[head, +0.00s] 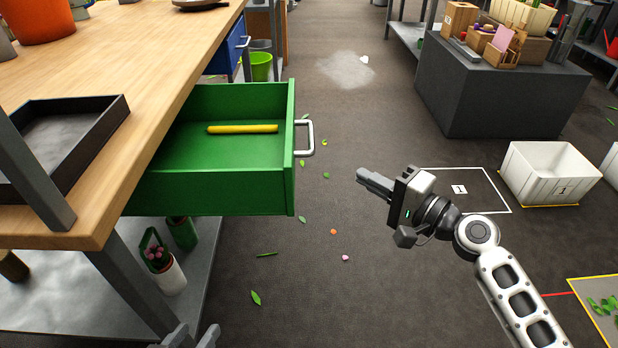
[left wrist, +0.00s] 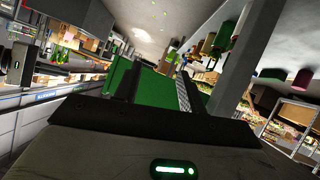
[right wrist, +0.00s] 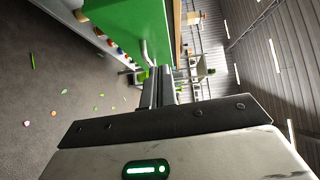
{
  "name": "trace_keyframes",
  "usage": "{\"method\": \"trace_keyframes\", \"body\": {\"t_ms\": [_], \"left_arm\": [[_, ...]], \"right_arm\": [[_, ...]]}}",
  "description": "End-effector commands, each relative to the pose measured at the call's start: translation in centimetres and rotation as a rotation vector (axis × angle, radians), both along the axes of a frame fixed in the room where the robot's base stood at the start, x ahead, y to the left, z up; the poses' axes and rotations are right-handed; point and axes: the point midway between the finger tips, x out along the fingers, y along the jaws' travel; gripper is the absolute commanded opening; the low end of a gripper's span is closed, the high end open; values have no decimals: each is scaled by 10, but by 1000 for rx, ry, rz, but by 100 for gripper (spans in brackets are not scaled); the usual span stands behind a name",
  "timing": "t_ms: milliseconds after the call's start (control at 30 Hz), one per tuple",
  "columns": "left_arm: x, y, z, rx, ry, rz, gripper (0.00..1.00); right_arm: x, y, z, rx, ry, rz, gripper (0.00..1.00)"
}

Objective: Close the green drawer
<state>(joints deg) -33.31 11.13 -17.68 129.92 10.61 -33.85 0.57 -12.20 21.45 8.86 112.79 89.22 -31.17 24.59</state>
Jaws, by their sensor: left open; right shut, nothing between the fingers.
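The green drawer (head: 215,190) stands pulled out from under the wooden workbench, with a yellow stick (head: 243,129) inside. Its pale handle (head: 309,138) is on the front panel, facing right. My right gripper (head: 375,183) is shut and empty, to the right of the drawer front and apart from it. The right wrist view shows the drawer's green front (right wrist: 125,25) ahead of the fingers. My left gripper (head: 192,336) shows only its fingertips at the bottom edge, below the drawer. It is open and empty; green drawer surface (left wrist: 155,95) shows between its fingers in the left wrist view.
The wooden workbench (head: 130,50) has a dark tray (head: 110,125) on top and a metal leg (head: 135,285) below the drawer. A blue drawer (head: 229,50) and a green bucket (head: 260,66) are farther back. A white crate (head: 550,178) stands right. The floor before the drawer is open, with scattered leaves.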

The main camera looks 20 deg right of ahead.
Motion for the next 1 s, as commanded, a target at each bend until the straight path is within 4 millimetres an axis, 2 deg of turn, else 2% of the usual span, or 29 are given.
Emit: {"method": "trace_keyframes", "body": {"t_ms": [133, 267, 600, 800, 1000], "left_arm": [[0, -1, -3, -2, 2, -3, 41], [0, 0, -2, 2, 12, -2, 41], [0, 0, -5, 7, 23, -2, 41], [-2, 1, -7, 17, 46, -1, 41], [-3, 2, -10, 23, 59, -4, 41]], "right_arm": [[11, -1, 6, 50, -6, 2, 0], [28, 10, 8, 50, -9, 3, 0], [91, 46, 7, 49, -7, 3, 0], [98, 73, 6, 48, -4, 4, 0], [101, 83, 5, 47, -4, 2, 0]]}}
